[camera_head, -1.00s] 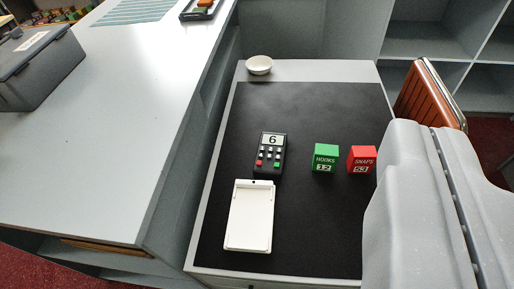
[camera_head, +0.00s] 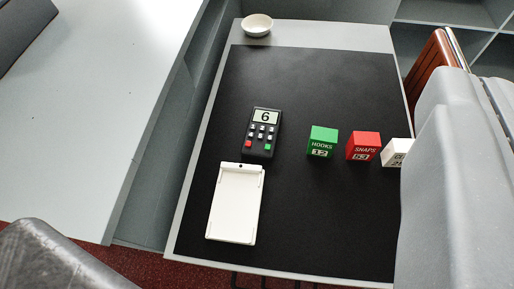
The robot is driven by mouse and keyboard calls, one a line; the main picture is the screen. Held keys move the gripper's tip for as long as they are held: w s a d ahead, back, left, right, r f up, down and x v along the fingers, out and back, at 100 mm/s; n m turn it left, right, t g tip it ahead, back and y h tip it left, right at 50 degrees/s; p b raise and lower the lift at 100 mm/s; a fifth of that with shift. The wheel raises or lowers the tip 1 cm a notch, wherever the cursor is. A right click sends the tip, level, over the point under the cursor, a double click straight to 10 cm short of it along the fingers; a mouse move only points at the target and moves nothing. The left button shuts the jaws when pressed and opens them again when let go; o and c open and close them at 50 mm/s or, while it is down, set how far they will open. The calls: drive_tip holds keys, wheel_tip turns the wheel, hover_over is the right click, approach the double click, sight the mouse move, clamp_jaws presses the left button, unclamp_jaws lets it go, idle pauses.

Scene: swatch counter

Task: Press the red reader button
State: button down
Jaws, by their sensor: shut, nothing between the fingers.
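The reader (camera_head: 261,131) is a small black device lying on the black mat, with a light display that reads 6. Its red button (camera_head: 248,144) is at the lower left of the keypad, and a green button (camera_head: 268,147) is at the lower right. Several pale keys sit between and above them. Nothing covers the red button. I cannot make out my gripper's fingers in this view. A large pale grey part (camera_head: 450,200), which looks like my own arm, fills the right side.
A white tray (camera_head: 235,205) lies just below the reader. A green HOOKS block (camera_head: 322,142), a red SNAPS block (camera_head: 363,146) and a partly hidden white block (camera_head: 395,153) stand to the right. A white bowl (camera_head: 257,25) is at the back. The mat (camera_head: 300,220) is clear in front.

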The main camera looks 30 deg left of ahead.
drive_tip(key=w+a+f+n+g+p, duration=0.1)
drive_tip(key=w+a+f+p, duration=0.25)
drive_tip(key=w, duration=0.35)
drive_tip(key=n+g+p, duration=0.5)
drive_tip(key=n+p, duration=0.2)
drive_tip(key=p, duration=0.2)
hover_over(249, 144)
wheel_tip(249, 144, down, 25)
drive_tip(key=shift+s+f, duration=0.35)
drive_tip(key=shift+s, duration=0.1)
drive_tip(key=shift+f, duration=0.15)
wheel_tip(249, 144, down, 8)
drive_tip(key=b, duration=0.3)
drive_tip(key=shift+r+b, duration=0.2)
drive_tip(key=shift+b, duration=0.15)
drive_tip(key=shift+f, duration=0.45)
drive_tip(key=shift+f, duration=0.1)
drive_tip(key=shift+s+f, duration=0.1)
drive_tip(key=shift+f, duration=0.15)
